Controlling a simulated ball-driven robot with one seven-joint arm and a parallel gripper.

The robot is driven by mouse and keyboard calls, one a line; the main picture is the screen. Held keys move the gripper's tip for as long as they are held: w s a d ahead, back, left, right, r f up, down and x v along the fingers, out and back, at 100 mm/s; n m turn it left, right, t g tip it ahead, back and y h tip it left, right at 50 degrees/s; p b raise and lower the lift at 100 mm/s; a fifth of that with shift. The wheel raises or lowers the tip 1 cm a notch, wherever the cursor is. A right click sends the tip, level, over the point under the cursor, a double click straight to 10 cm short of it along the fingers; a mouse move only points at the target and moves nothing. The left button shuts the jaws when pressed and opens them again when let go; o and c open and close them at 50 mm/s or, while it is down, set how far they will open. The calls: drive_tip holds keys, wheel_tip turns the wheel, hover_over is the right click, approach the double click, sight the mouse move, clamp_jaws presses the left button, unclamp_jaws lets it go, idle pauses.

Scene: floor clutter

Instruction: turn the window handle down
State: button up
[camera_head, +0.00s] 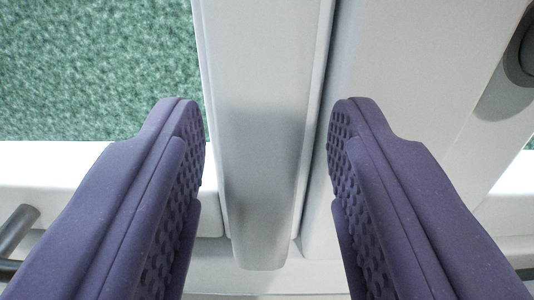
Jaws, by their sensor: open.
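A long pale grey bar (262,130), which looks like the window handle, runs from the top edge of the picture down to a rounded end. My gripper (266,110) is open, with one purple textured finger to the left of the bar and one to the right. In the picture the bar lies in the gap between the fingers, with room on both sides of its lower part. I cannot tell how deep it sits between them. The bar's upper end is out of view.
White frame panels (415,60) lie behind and to the right of the bar. A green speckled surface (95,65) shows at the upper left. A grey tubular piece (17,232) is at the lower left edge. A dark grey round part (520,55) is at the upper right edge.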

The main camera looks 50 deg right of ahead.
drive_tip(key=p+v, duration=0.1)
drive_tip(key=v, duration=0.6)
drive_tip(key=shift+s+a+p, duration=0.25)
drive_tip(key=shift+a+p, duration=0.05)
drive_tip(key=w+a+r+n+t+y, duration=0.25)
drive_tip(key=w+a+r+y, duration=0.2)
drive_tip(key=a+r, duration=0.45)
drive_tip(key=w+a+r+n+t+y, duration=0.2)
drive_tip(key=w+a+r+n+y, duration=0.25)
drive_tip(key=a, duration=0.75)
drive_tip(key=s+a+r+n+y, duration=0.1)
drive_tip(key=s+a+r+y, duration=0.1)
drive_tip(key=a+r, duration=0.4)
drive_tip(key=s+a+r+n+y, duration=0.1)
drive_tip(key=s+a+r, duration=0.3)
drive_tip(key=a, duration=0.6)
wheel_tip(320, 180, up, 2)
drive_tip(key=shift+s+r+n+g+y, duration=0.15)
drive_tip(key=shift+n+g+y, duration=0.25)
drive_tip(key=shift+y, duration=0.4)
